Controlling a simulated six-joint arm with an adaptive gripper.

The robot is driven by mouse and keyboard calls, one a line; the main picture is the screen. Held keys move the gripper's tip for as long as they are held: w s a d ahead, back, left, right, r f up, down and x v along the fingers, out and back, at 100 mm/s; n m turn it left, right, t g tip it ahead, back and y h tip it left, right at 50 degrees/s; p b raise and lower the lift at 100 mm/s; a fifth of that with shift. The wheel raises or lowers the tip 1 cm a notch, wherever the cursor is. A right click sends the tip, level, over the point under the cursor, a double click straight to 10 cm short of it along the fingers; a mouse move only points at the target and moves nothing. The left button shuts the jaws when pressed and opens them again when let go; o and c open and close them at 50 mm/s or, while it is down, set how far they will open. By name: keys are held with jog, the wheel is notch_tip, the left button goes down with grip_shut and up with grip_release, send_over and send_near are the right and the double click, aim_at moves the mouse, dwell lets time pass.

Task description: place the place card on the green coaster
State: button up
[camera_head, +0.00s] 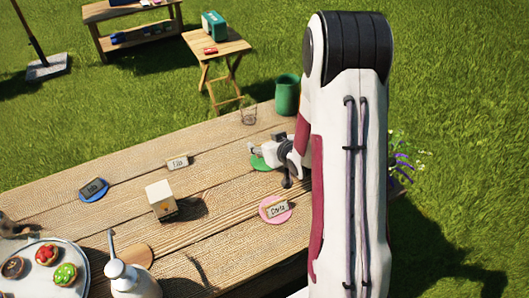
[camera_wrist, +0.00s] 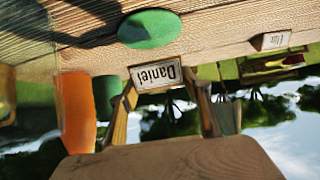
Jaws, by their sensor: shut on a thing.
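The place card reading "Daniel" (camera_wrist: 157,75) is pale with a wooden edge and appears upside down in the wrist view. My gripper (camera_wrist: 161,84) is shut on it, with a finger at each side. In the head view my gripper (camera_head: 272,152) is low over the far right part of the table, at the green coaster (camera_head: 257,163), which it partly covers. The green coaster (camera_wrist: 150,29) shows as a bare oval in the wrist view, close to the card and apart from it in the picture. The card's height above the table is hard to tell.
A pink coaster (camera_head: 264,204) and a blue coaster (camera_head: 99,195) each bear a card. Another card (camera_head: 177,162) lies on bare wood. A glass (camera_head: 248,112) and green cup (camera_head: 287,95) stand beyond my gripper.

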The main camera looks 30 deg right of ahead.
jog(key=shift+f, duration=2.05)
jog(key=shift+f, duration=0.1)
jog(key=o, duration=1)
jog(key=shift+v, duration=3.85)
jog(key=shift+w, duration=0.1)
